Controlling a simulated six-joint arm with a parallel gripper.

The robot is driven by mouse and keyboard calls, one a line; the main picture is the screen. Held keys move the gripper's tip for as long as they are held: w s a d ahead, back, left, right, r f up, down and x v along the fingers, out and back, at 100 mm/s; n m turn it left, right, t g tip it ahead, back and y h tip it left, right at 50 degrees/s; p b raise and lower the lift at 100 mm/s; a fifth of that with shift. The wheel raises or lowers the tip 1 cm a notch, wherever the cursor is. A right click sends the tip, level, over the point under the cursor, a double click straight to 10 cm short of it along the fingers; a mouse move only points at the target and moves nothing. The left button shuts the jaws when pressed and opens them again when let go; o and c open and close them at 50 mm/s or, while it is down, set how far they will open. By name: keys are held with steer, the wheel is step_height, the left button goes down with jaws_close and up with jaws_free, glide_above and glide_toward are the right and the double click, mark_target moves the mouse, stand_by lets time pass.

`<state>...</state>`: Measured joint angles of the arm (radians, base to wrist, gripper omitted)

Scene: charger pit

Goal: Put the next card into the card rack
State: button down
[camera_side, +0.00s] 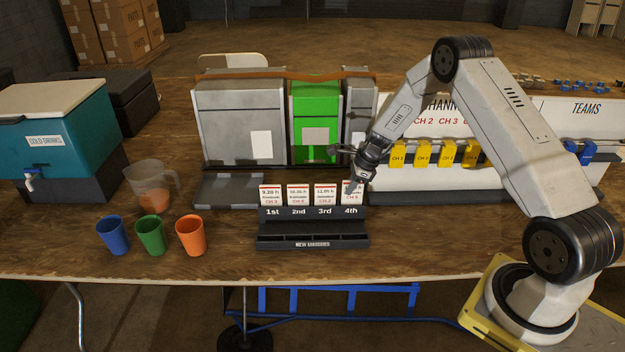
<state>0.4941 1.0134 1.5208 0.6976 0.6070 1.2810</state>
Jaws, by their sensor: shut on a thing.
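The dark card rack (312,214) stands near the table's front with slots marked 1st, 2nd, 3rd and 4th. White cards with red print stand upright in the 1st (271,195), 2nd (298,196) and 3rd (325,195) slots. My gripper (352,188) is at the 4th slot, shut on a similar card (356,198). This card is upright at the 4th slot, its upper left part hidden by my gripper. I cannot tell whether it is fully seated. The lower tray marked NEW WINNERS (312,244) looks empty.
Grey and green bins (315,110) stand behind the rack. A channel board (410,183) with yellow tags is to the right. Blue (113,236), green (150,237) and orange (190,237) cups, a clear jug (152,188) and a teal cooler (60,130) are left.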

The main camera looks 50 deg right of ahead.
steer(key=c, duration=0.7)
jaws_free()
steer(key=shift+o, duration=0.2)
steer(key=shift+r, duration=0.1)
steer(key=shift+v, duration=3.85)
